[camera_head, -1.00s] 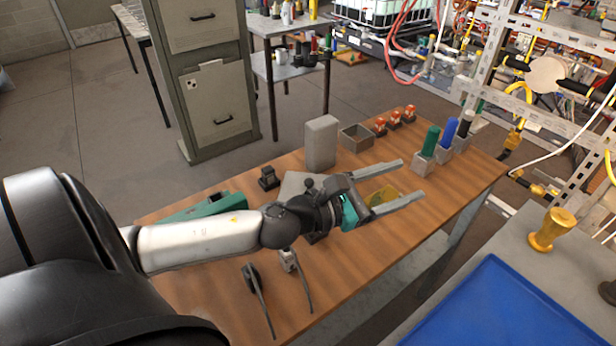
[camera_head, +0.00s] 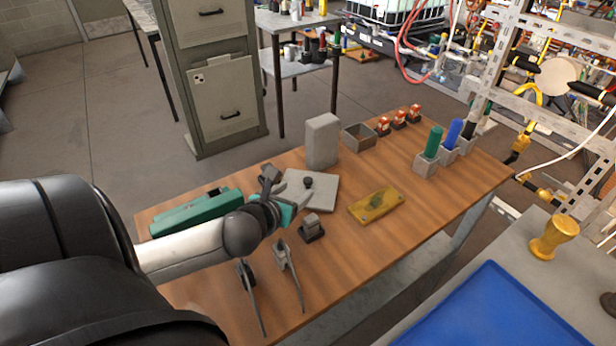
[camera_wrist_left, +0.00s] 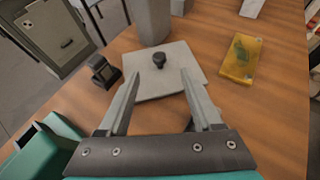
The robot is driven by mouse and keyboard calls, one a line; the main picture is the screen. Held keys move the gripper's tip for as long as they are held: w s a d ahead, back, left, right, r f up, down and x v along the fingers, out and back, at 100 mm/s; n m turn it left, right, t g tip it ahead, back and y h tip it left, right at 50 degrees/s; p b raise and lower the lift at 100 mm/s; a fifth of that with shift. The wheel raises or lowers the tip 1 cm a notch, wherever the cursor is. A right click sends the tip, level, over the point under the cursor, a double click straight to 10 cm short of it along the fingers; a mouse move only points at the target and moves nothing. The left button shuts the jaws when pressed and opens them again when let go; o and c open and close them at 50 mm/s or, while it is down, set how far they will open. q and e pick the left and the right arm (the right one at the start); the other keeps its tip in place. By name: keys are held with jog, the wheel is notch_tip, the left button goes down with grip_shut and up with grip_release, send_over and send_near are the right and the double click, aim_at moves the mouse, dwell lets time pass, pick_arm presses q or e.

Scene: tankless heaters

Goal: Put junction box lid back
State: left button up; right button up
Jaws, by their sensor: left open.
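A flat grey square plate with a black knob, which looks like the lid (camera_head: 322,194), lies on the wooden table. It also shows in the wrist view (camera_wrist_left: 184,62). My left gripper (camera_wrist_left: 160,75) is open and empty; its fingers reach over the plate's near part, with the knob between and just beyond the tips. In the head view the left gripper (camera_head: 287,200) is at the plate's left side, its fingers hard to make out. A grey open-topped box (camera_head: 358,138) stands behind; I cannot tell whether it is the junction box. My right gripper is not in view.
A tall grey block (camera_head: 322,140) stands behind the plate. A yellow plate (camera_head: 376,204) lies to the right, a teal case (camera_head: 195,212) to the left. Pliers (camera_head: 288,270) and a small block (camera_head: 312,227) lie in front. Coloured cylinders (camera_head: 433,142) stand at the right.

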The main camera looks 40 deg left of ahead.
aim_at(308, 180)
pick_arm(q)
jog(key=b+x, duration=0.1)
jog(key=x, duration=0.3)
jog(key=shift+w+f, duration=0.15)
jog(key=shift+w, duration=0.1)
jog(key=shift+b+x, duration=0.85)
jog(key=shift+x, duration=1.75)
jog(key=shift+a, duration=0.1)
grip_shut()
